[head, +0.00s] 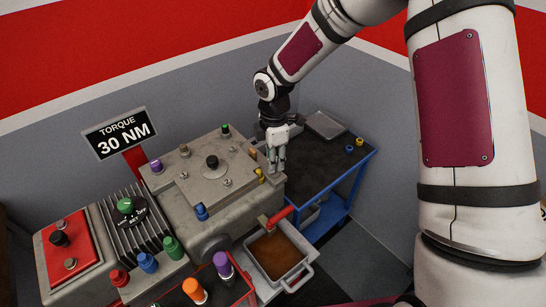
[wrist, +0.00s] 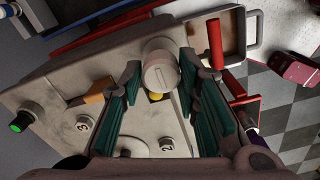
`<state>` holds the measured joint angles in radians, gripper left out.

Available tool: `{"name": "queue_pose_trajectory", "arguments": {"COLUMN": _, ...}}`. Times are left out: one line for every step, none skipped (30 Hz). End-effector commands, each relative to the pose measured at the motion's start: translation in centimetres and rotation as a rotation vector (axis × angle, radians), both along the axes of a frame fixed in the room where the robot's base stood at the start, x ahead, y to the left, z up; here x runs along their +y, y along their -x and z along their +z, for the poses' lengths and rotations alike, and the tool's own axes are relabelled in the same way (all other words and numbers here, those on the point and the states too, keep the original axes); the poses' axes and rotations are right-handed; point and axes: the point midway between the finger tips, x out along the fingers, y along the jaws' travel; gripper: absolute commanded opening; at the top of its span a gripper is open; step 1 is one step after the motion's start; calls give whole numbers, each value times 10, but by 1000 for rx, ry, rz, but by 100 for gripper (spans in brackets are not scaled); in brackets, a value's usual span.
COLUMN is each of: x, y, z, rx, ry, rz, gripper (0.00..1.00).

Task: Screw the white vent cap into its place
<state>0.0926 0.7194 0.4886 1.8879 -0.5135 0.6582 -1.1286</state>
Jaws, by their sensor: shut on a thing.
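The white vent cap (wrist: 160,70) is a pale round cap with a line across its top, seen in the wrist view between the teal fingertips of my gripper (wrist: 161,78). My gripper is shut on it. In the head view my gripper (head: 276,163) points down at the right end of the grey machine housing (head: 190,215); the cap cannot be made out there. A yellow part (wrist: 155,97) shows just beside the cap. The cap's underside and its seat are hidden, so I cannot tell whether it touches the housing.
Caps marked 3 (wrist: 84,123) and 2 (wrist: 166,144) and an orange block (wrist: 98,92) sit on the housing. A red handle (head: 280,214) stands above a drip tray (head: 302,277) of brown fluid. A blue cart (head: 340,185) stands at right, its dark top mostly clear.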

Motion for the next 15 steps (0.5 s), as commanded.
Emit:
{"name": "queue_pose_trajectory", "arguments": {"x": 0, "y": 0, "z": -2, "rx": 1, "ry": 0, "rz": 0, "gripper": 6}}
{"name": "queue_pose_trajectory", "arguments": {"x": 0, "y": 0, "z": -2, "rx": 1, "ry": 0, "rz": 0, "gripper": 6}}
{"name": "queue_pose_trajectory", "arguments": {"x": 0, "y": 0, "z": -3, "rx": 1, "ry": 0, "rz": 0, "gripper": 6}}
{"name": "queue_pose_trajectory", "arguments": {"x": 0, "y": 0, "z": -4, "rx": 1, "ry": 0, "rz": 0, "gripper": 6}}
{"name": "queue_pose_trajectory", "arguments": {"x": 0, "y": 0, "z": -5, "rx": 1, "ry": 0, "rz": 0, "gripper": 6}}
{"name": "queue_pose_trajectory", "arguments": {"x": 0, "y": 0, "z": -6, "rx": 1, "ry": 0, "rz": 0, "gripper": 6}}
{"name": "queue_pose_trajectory", "arguments": {"x": 0, "y": 0, "z": -6, "rx": 1, "ry": 0, "rz": 0, "gripper": 6}}
{"name": "queue_pose_trajectory", "arguments": {"x": 0, "y": 0, "z": -7, "rx": 1, "ry": 0, "rz": 0, "gripper": 6}}
{"name": "queue_pose_trajectory", "arguments": {"x": 0, "y": 0, "z": -8, "rx": 1, "ry": 1, "rz": 1, "gripper": 6}}
{"name": "queue_pose_trajectory", "arguments": {"x": 0, "y": 0, "z": -9, "rx": 1, "ry": 1, "rz": 1, "gripper": 6}}
{"name": "queue_pose_trajectory", "arguments": {"x": 0, "y": 0, "z": -9, "rx": 2, "ry": 1, "rz": 1, "gripper": 6}}
{"name": "queue_pose_trajectory", "arguments": {"x": 0, "y": 0, "z": -10, "rx": 2, "ry": 1, "rz": 1, "gripper": 6}}
{"name": "queue_pose_trajectory", "arguments": {"x": 0, "y": 0, "z": -11, "rx": 2, "ry": 1, "rz": 1, "gripper": 6}}
{"name": "queue_pose_trajectory", "arguments": {"x": 0, "y": 0, "z": -12, "rx": 2, "ry": 1, "rz": 1, "gripper": 6}}
{"name": "queue_pose_trajectory", "arguments": {"x": 0, "y": 0, "z": -13, "rx": 1, "ry": 1, "rz": 1, "gripper": 6}}
